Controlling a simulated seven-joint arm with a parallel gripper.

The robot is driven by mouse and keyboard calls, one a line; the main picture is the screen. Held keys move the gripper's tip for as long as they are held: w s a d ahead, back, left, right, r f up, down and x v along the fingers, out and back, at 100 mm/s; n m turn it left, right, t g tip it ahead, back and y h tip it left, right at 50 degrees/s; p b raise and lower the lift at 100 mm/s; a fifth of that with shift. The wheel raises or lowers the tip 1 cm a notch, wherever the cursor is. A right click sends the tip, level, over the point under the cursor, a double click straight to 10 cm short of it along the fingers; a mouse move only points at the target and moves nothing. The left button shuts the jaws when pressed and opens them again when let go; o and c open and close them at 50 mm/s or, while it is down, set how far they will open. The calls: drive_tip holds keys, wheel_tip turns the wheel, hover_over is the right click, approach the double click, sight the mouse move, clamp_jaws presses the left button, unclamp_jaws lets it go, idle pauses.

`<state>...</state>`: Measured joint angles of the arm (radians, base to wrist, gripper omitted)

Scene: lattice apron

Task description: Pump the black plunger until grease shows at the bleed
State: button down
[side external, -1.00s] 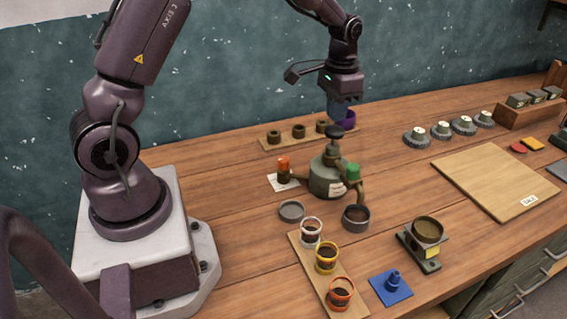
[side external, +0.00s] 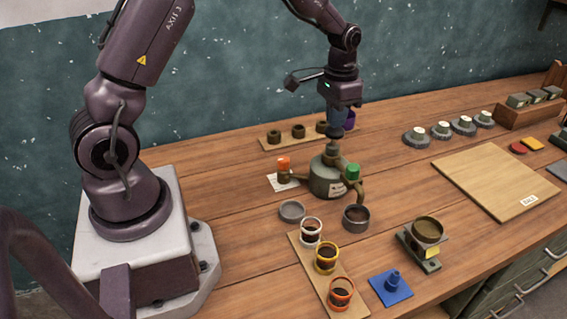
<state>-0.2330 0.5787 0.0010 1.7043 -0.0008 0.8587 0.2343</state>
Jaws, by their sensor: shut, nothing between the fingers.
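The grease pump (side external: 327,181) is a squat grey-green pot with a pale label, standing upright mid-bench. Its black plunger is mostly hidden under my gripper (side external: 335,134), with only the neck (side external: 333,148) showing below. My gripper is shut and points straight down, its fingertips at the plunger's top; exact contact cannot be told. One side arm has an orange cap (side external: 284,163) above a white paper (side external: 281,182). The other has a green cap (side external: 353,171) and a spout bending down toward a dark grey cup (side external: 356,218). Which outlet is the bleed, and any grease there, cannot be told.
A grey dish (side external: 292,211) sits in front of the pump. A wooden strip (side external: 305,266) holds three coloured-rim cups. A rack of dark rings (side external: 299,131) and a purple cup (side external: 349,120) stand behind. A board (side external: 495,181) lies right. Bare bench lies between.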

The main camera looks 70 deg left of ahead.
drive_tip(key=shift+f, duration=1.55)
drive_tip(key=shift+r, duration=2.3)
wheel_tip(320, 180, up, 6)
